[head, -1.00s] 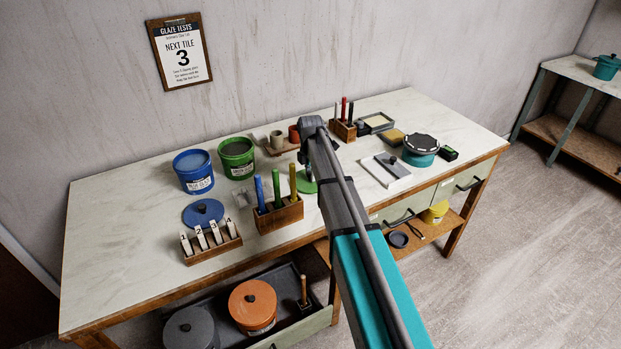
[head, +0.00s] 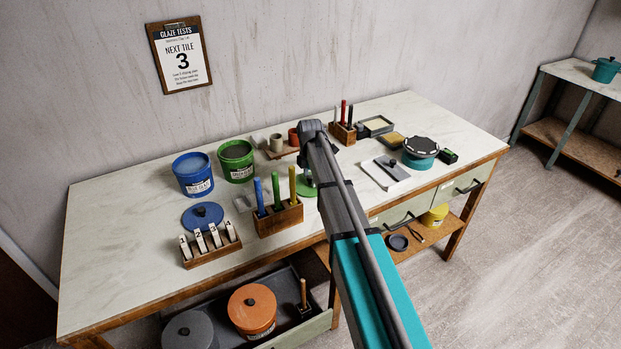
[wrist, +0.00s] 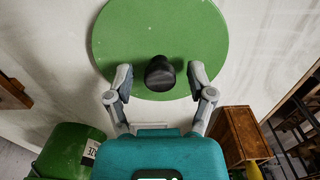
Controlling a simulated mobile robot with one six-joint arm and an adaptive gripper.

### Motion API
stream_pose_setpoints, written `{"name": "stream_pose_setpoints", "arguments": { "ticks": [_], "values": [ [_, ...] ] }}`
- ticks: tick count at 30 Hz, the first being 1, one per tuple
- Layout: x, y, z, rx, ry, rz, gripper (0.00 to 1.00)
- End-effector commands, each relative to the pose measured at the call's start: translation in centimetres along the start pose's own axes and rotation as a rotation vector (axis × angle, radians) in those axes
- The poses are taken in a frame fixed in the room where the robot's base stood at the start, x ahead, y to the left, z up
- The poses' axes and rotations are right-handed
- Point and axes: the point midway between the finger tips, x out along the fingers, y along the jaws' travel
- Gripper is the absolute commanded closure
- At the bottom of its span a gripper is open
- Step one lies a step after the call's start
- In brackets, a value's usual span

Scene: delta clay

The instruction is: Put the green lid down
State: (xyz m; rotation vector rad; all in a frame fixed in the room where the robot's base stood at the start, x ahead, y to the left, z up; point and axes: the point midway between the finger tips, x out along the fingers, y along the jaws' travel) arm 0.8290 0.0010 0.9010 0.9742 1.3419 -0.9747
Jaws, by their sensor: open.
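The green lid (wrist: 160,35) is a flat round disc with a dark knob (wrist: 160,73) at its middle. In the wrist view my gripper (wrist: 157,76) is open, with one finger on each side of the knob and a gap on both sides. The lid appears to lie flat on the pale worktop. In the head view part of the green lid (head: 307,187) shows beside my arm, which hides the gripper and the rest of the lid. The open green tub (head: 237,160) stands to the left of it on the worktop.
An open blue tub (head: 193,174) stands at the left, with a blue lid (head: 203,215) in front. A wooden rack of coloured sticks (head: 279,217) stands close to the green lid. A numbered tile rack (head: 211,246) is near the front edge. The worktop's far left is clear.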

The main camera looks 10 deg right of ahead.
Motion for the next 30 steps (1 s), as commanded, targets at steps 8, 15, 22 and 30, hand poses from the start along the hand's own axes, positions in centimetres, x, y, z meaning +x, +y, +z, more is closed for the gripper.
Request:
{"name": "stream_pose_setpoints", "arguments": {
  "ticks": [8,15,22,30],
  "values": [
    [-0.5,0.0,0.0,0.0,0.0,0.0,0.3],
    [-2.0,0.0,0.0,-0.001,0.0,0.0,0.3],
    [-4.0,0.0,-0.1,-0.001,0.0,0.0,0.3],
    [-6.3,0.0,-0.1,-0.001,0.0,0.0,0.3]
  ]
}}
